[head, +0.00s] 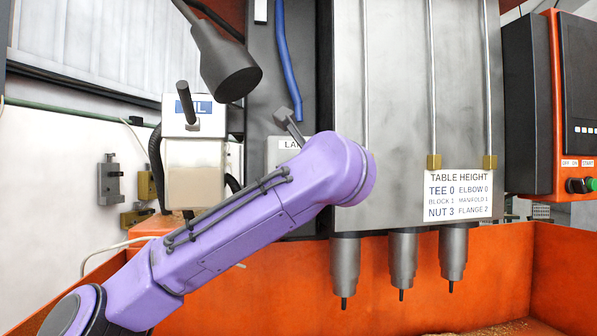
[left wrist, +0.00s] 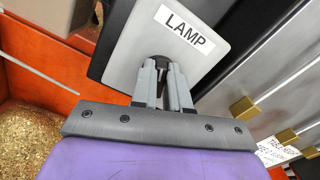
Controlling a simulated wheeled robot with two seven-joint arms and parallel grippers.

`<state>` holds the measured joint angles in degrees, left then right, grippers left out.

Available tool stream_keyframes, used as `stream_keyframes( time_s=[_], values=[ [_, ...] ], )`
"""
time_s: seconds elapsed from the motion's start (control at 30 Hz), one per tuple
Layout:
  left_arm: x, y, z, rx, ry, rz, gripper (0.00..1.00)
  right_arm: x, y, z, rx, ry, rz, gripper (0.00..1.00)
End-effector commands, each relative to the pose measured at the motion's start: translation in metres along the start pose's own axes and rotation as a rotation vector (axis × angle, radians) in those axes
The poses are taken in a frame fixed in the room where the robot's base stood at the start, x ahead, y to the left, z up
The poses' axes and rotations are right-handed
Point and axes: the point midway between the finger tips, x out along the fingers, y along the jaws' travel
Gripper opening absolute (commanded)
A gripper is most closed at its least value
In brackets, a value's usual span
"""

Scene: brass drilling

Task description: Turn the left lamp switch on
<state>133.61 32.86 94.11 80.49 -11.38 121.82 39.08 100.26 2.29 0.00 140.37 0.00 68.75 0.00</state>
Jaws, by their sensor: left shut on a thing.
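The lamp switch shows in the left wrist view as a dark round base with a small lever (left wrist: 159,58) on a pale plate (left wrist: 128,57), below a LAMP label (left wrist: 184,29). My left gripper (left wrist: 164,82) is shut on the lever, one grey finger on each side, hiding much of it. Whether the switch is on or off I cannot tell. In the head view the plate (head: 276,153) shows partly behind my purple left arm, which hides the switch and fingertips. A dark grey lamp head (head: 228,68) hangs at upper left; I see no glow from it. My right gripper is not in view.
A steel drill head (head: 398,110) with several spindles and a table-height sign (head: 458,195) stands right of the arm. An orange tray wall (head: 470,270) runs below. A control box (head: 527,110) is at far right. A blue hose (head: 288,60) hangs above the plate.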

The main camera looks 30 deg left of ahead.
Motion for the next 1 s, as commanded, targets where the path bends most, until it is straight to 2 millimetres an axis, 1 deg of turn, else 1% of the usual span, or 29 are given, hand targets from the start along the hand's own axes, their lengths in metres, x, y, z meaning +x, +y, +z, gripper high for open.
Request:
stream_keyframes(
  time_s=[0.03, 0.2, 0.6, 0.8, 1.0],
  values=[
    [0.0, 0.0007, -0.0037, 0.034, 0.004, 0.003, 0.0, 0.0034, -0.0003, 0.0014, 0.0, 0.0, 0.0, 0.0],
    [-0.0002, -0.001, -0.0044, 0.185, 0.004, 0.002, 0.0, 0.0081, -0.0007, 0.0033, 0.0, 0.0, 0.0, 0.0],
    [0.0003, -0.0045, -0.0059, 0.561, 0.007, 0.003, 0.0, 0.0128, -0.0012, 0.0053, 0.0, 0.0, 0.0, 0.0],
    [0.0005, -0.0054, -0.0064, 0.718, 0.009, 0.002, 0.0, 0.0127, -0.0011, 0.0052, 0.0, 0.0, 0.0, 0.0],
    [0.0004, -0.0064, -0.0079, 0.835, 0.01, 0.001, 0.0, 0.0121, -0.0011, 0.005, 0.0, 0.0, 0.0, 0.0]
  ],
)
